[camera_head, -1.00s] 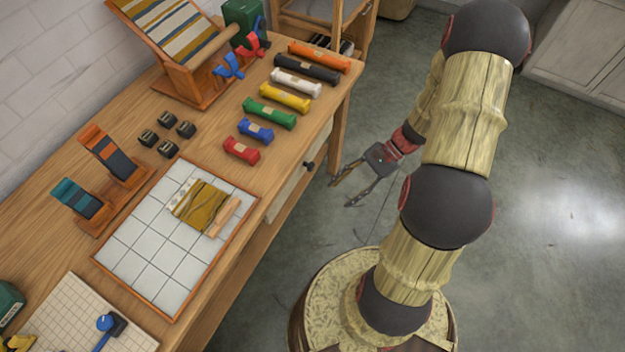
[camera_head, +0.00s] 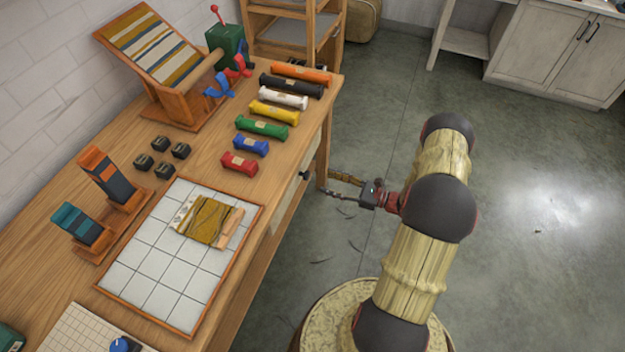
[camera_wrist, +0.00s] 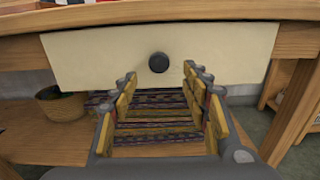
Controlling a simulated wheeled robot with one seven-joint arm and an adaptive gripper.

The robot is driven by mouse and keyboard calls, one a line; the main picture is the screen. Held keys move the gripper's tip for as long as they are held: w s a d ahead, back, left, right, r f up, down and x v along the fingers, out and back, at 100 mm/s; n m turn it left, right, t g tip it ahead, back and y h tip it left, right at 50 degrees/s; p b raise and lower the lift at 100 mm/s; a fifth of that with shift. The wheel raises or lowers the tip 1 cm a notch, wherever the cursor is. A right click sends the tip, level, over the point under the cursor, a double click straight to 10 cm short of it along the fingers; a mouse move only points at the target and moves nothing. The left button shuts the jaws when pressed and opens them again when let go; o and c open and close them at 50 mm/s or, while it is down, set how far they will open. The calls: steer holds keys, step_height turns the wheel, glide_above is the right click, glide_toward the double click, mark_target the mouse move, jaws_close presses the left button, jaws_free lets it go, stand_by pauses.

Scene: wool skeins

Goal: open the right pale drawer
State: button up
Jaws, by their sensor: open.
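The pale drawer (camera_wrist: 95,58) is set in the front of the wooden table and looks shut in the wrist view. Its round dark knob (camera_wrist: 158,62) sits at the middle of its front. The knob also shows in the head view (camera_head: 304,175) at the table's edge. My gripper (camera_wrist: 160,80) is open and empty, its fingers pointing at the drawer front. The knob appears between and just beyond the fingertips. In the head view my gripper (camera_head: 328,183) is beside the table, with its fingertips close to the knob. I cannot tell whether they touch anything.
The wooden table (camera_head: 215,125) carries several coloured skeins, a tiled tray (camera_head: 165,292) and a striped loom (camera_head: 150,45). Under the drawer is a lower shelf (camera_wrist: 45,140) with striped textiles and a basket (camera_wrist: 60,108). Open floor (camera_head: 470,210) lies to the right.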

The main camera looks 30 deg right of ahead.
steer(key=b+x, duration=0.1)
steer(key=x, duration=0.6)
steer(key=shift+b, duration=0.35)
steer(key=shift+c, duration=0.7)
jaws_close()
